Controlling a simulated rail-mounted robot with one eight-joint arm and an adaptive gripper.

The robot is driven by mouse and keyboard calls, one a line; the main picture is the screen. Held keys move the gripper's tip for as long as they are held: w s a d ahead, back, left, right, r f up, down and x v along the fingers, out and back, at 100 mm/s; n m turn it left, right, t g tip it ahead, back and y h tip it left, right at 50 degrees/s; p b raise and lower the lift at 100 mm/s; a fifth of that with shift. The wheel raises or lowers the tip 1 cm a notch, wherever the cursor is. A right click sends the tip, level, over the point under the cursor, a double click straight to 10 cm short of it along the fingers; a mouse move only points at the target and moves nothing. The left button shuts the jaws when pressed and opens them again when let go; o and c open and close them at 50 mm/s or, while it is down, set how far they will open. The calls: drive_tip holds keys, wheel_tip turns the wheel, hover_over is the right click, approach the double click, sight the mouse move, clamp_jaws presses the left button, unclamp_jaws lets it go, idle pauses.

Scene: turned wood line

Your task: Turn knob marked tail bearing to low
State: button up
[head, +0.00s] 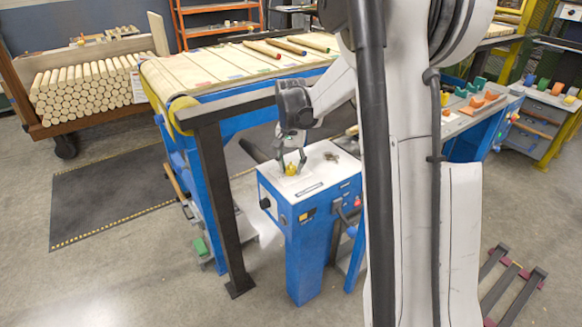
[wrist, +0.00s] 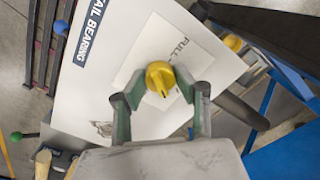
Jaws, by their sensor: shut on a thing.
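The yellow knob (wrist: 160,77) sits on a white panel with a label plate reading "TAIL BEARING" (wrist: 88,32) in the wrist view. A dark pointer line shows on the knob. The word "FULL" is printed beside it; no "low" mark is readable, and part of the dial is hidden by my fingers. My gripper (wrist: 160,98) is shut on the knob, one finger on each side. In the head view the knob (head: 291,169) is on top of a blue pedestal (head: 310,235), with my gripper (head: 291,163) reaching down onto it.
A dark frame post (head: 225,205) and the conveyor (head: 220,75) stand left of and behind the pedestal. A black round control (head: 265,203) and a red button (head: 357,202) are on the pedestal's sides. Open floor lies in front at left.

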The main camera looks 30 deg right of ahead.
sight(291, 165)
drive_tip(key=m, duration=0.5)
drive_tip(key=shift+m, duration=0.3)
drive_tip(key=m, duration=0.5)
drive_tip(key=shift+m, duration=0.3)
drive_tip(key=o, duration=1.1)
wheel_tip(291, 165, up, 12)
drive_tip(key=shift+r, duration=0.1)
idle(0.3)
